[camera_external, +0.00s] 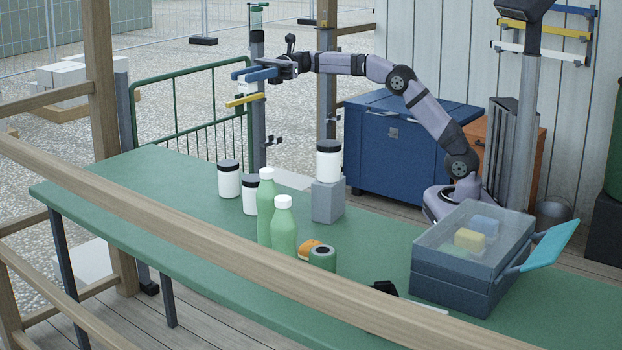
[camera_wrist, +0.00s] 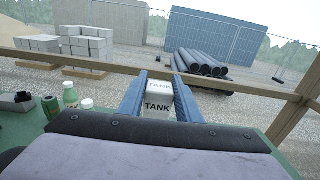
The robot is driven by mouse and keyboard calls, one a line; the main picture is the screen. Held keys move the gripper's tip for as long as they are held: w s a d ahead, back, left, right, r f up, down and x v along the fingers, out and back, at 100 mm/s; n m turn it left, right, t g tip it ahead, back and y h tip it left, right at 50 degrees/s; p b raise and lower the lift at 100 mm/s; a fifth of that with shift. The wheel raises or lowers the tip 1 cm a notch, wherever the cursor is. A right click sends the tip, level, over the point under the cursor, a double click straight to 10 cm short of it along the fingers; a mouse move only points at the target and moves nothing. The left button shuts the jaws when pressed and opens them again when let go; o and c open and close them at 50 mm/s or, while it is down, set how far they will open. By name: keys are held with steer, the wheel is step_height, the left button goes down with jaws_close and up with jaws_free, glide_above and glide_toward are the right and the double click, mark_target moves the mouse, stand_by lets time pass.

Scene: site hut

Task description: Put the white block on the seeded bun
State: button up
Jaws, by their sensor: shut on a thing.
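My gripper (camera_external: 252,75) is raised high above the far left part of the green table, its blue fingers shut on the white block (camera_wrist: 157,104). The block carries the word TANK and sits between the two fingers in the wrist view; only a little of it shows below the fingers in the external view (camera_external: 248,88). I cannot make out a seeded bun for certain. A small orange-brown thing (camera_external: 308,247) lies on the table, partly hidden behind a round green can (camera_external: 322,258); I cannot tell whether it is the bun.
Two green bottles (camera_external: 283,230) stand near the wooden rail (camera_external: 200,225), which hides part of the table. White jars with black lids (camera_external: 229,180) stand behind; one (camera_external: 328,160) is on a grey block (camera_external: 328,201). A lidded box (camera_external: 455,285) holds yellow and blue blocks. The table's left end is clear.

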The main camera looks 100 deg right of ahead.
steer(key=w+a+m+t+h+b, duration=0.1)
steer(key=w+a+h+b, duration=0.15)
steer(key=a, duration=0.65)
steer(key=w+a+m+t+h+b, duration=0.15)
steer(key=w+a, duration=0.25)
steer(key=a, duration=0.5)
steer(key=m+t+h+b, duration=0.3)
steer(key=m+h+b, duration=0.2)
steer(key=m+h, duration=0.3)
glide_above(312, 242)
step_height(312, 242, down, 18)
steer(key=n+h, duration=0.1)
steer(key=shift+a+f+b, duration=0.1)
steer(key=shift+f+b, duration=0.5)
steer(key=shift+f, duration=4.6)
steer(key=shift+f+b, duration=0.2)
steer(key=shift+b, duration=0.1)
